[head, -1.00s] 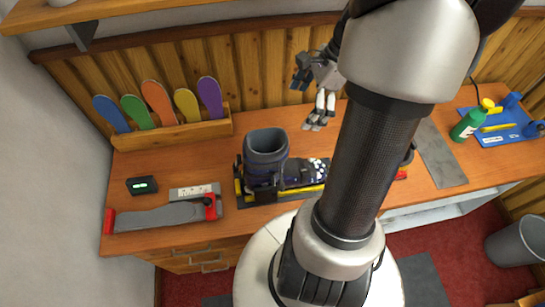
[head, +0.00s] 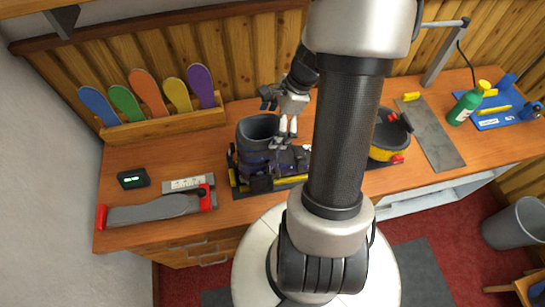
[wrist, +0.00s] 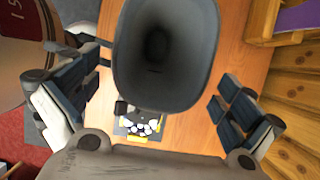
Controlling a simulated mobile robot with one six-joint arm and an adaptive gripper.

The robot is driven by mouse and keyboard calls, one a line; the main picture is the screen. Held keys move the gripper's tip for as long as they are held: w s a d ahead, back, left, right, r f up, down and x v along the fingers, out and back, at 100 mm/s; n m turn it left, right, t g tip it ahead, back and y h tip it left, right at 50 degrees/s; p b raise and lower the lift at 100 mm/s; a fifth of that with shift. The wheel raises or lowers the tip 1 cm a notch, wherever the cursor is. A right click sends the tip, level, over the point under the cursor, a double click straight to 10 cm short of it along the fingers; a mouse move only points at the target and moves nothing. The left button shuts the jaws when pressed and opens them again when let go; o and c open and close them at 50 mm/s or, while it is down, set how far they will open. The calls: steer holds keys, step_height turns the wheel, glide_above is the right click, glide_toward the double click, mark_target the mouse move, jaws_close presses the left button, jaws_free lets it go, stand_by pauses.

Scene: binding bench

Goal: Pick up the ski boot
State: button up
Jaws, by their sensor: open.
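The ski boot (head: 258,130) stands upright on a dark mat with yellow parts, near the middle of the bench. Its grey cuff is open at the top, and its lower part is dark blue with buckles. In the wrist view the open cuff of the boot (wrist: 165,50) fills the upper middle. My gripper (head: 286,131) is just right of the boot's cuff in the head view, pointing down. In the wrist view my gripper (wrist: 150,102) is open, with one finger on each side of the cuff and nothing held. Whether a finger touches the boot cannot be told.
A wooden rack (head: 165,129) with several coloured boards stands behind left. A yellow-and-black bowl-like item (head: 388,140) stands right, partly behind my arm. A grey plate (head: 430,130) lies further right.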

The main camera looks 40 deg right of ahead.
steer(key=shift+c, duration=0.2)
steer(key=c, duration=1.7)
steer(key=shift+c, duration=0.7)
steer(key=shift+r, duration=0.1)
